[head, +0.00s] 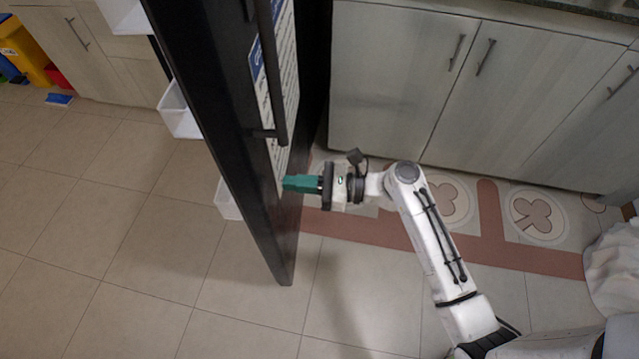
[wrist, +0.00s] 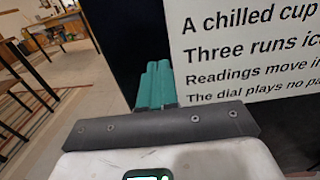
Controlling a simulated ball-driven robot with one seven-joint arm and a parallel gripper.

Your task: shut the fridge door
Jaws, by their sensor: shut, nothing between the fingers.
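The black fridge door (head: 205,85) stands open in the head view, with white shelf bins on its left side and a long dark handle (head: 268,70) on its right side. My gripper (head: 288,183) is shut and empty, its green fingertips at the door's right face, below the handle. Whether they touch the door I cannot tell. In the wrist view the green fingers (wrist: 156,88) are together in front of the dark door (wrist: 125,45), beside a white printed sign (wrist: 245,50). The fridge body is mostly hidden.
Pale cabinets (head: 400,80) line the back right. Tiled floor (head: 150,240) lies clear to the left of the door. A yellow bin (head: 25,50) stands far left. White cloth (head: 612,265) lies at the right edge. Tables and stools (wrist: 40,50) show in the wrist view.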

